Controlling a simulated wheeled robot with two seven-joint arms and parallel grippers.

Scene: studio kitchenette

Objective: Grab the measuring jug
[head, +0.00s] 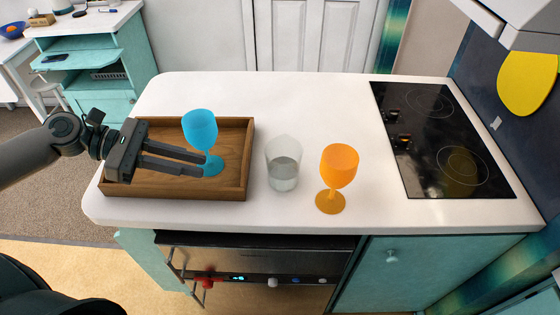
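A clear glass vessel (283,172) stands upright on the white counter, right of the wooden tray; a greyish band shows in its lower part. I see no handle or scale marks on it, so I cannot tell if it is the measuring jug; no other jug is in view. My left gripper (204,165) is over the tray, left of the vessel and apart from it. Its two fingers are spread with a gap between them and point right. The fingertips overlap the foot of a blue goblet (200,127) in the picture; I cannot tell if they touch. My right gripper is out of view.
The wooden tray (238,135) has raised walls and holds the blue goblet. An orange goblet (339,167) stands close right of the clear vessel. A black cooktop (430,130) lies at the right. The white counter (310,105) behind the vessel is clear.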

